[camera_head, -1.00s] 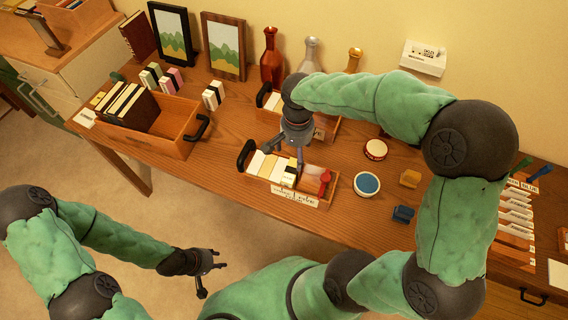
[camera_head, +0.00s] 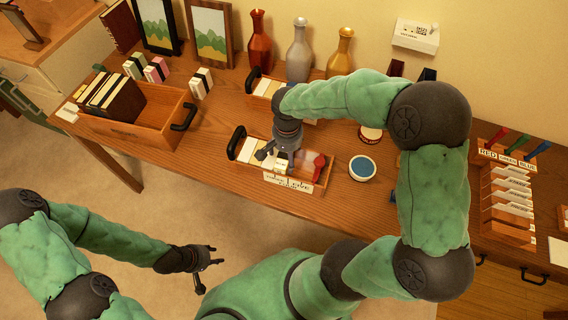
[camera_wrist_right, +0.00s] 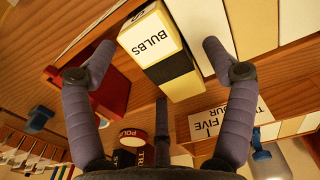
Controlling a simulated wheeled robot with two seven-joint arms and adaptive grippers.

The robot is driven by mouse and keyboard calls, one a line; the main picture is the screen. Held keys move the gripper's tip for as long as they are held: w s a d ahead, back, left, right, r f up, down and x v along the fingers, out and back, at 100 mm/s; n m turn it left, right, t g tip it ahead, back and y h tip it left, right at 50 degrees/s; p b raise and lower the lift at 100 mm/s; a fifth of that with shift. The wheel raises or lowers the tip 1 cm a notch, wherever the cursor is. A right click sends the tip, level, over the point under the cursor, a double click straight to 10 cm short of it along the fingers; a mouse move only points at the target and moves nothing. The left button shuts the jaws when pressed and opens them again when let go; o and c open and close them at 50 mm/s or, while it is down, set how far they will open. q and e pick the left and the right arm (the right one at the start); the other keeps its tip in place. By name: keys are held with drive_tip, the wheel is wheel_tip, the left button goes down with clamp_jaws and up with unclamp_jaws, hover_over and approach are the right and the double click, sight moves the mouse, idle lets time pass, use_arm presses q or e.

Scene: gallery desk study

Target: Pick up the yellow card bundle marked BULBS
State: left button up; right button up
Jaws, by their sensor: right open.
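The yellow card bundle marked BULBS (camera_wrist_right: 146,38) has a white label and a black band. It stands in an open wooden tray (camera_head: 238,167) with other cards, and its top shows below my right gripper in the head view (camera_head: 281,166). My right gripper (camera_head: 276,155) is over the tray, pointing down. In the right wrist view its open fingers (camera_wrist_right: 158,58) are spread on either side of the bundle, with no clear contact. My left gripper (camera_head: 208,270) is open and empty, off the desk's front edge at lower left.
A red object (camera_head: 319,166) stands in the tray's right end. A second card tray (camera_head: 252,98) is behind. Vases (camera_head: 299,50) stand at the back.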

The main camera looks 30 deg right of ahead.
clamp_jaws()
